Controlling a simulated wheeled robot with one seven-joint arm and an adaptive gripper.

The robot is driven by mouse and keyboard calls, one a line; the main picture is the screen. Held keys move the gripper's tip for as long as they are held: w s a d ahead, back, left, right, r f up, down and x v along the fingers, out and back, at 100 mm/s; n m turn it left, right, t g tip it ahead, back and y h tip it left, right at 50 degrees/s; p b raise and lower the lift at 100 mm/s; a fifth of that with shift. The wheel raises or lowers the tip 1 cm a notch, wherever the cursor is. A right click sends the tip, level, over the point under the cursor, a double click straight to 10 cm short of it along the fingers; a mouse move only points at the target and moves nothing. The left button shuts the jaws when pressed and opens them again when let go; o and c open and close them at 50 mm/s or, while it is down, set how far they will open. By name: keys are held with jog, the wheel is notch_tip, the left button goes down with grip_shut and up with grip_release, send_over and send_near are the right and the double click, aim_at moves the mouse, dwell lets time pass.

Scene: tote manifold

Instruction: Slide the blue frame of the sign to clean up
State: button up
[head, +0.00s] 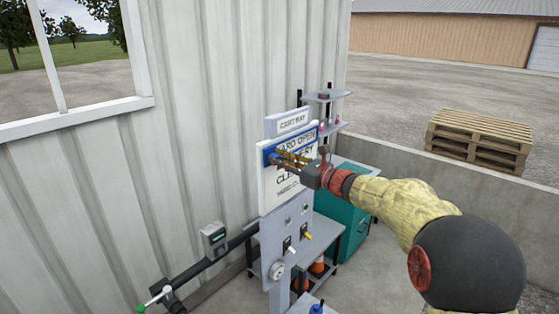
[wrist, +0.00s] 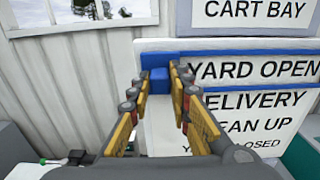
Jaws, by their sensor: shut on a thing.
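The white sign (head: 268,192) hangs upright by the wall and lists YARD OPEN, DELIVERY, CLEAN UP and YARD CLOSED from top to bottom. Its blue frame (head: 268,148) surrounds the top line, YARD OPEN. In the wrist view the blue frame (wrist: 240,52) has a blue block at its left end. My gripper (wrist: 160,75) has its fingers on either side of that block and is shut on it. In the head view my gripper (head: 284,158) reaches the sign from the right and covers part of the lettering.
A CART BAY plate (head: 292,122) is above the sign. Below it is a grey panel (head: 288,240) with switches and a dial. A teal cabinet (head: 343,215) stands behind my arm. A black bar with a green tip (head: 140,307) juts out at lower left.

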grip_shut()
dwell(0.3)
jog(key=shift+f, duration=0.1)
notch_tip(320, 180, down, 12)
jog(key=b, duration=0.9)
jog(key=shift+r, duration=0.2)
jog(key=o, duration=0.6)
grip_release()
jog(key=shift+o, duration=0.2)
jog(key=shift+d, duration=0.1)
jog(key=v, duration=1.2)
